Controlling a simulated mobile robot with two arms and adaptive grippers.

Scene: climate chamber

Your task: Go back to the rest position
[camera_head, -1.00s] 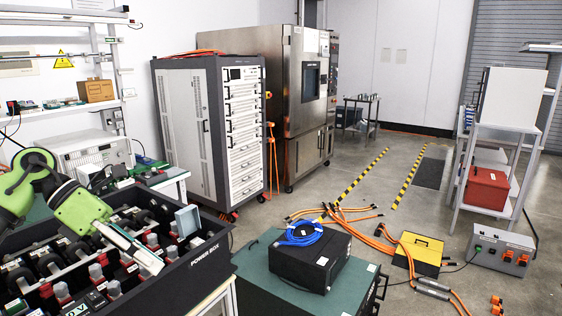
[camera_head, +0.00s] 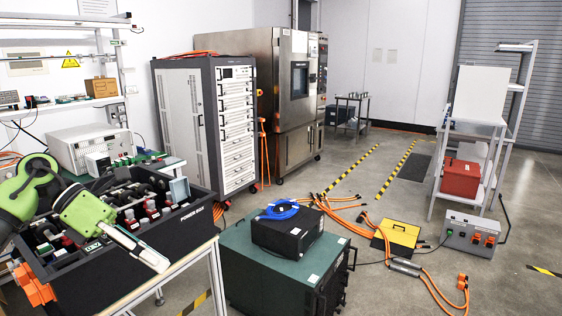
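My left gripper (camera_head: 138,248) comes in from the left on a green and dark arm. It hangs over the near part of the black power box (camera_head: 185,232), which sits on a table and holds several red and black connectors. The gripper's pale fingers look close together and point down to the right. I cannot tell whether they are shut or hold anything. My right gripper is out of view.
A green cabinet (camera_head: 265,268) with a black box (camera_head: 287,231) and blue cable stands right of the table. Orange cables, a yellow case (camera_head: 397,237) and a grey box (camera_head: 473,233) lie on the floor. A white rack (camera_head: 437,190) stands at right. Striped tape marks open floor behind.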

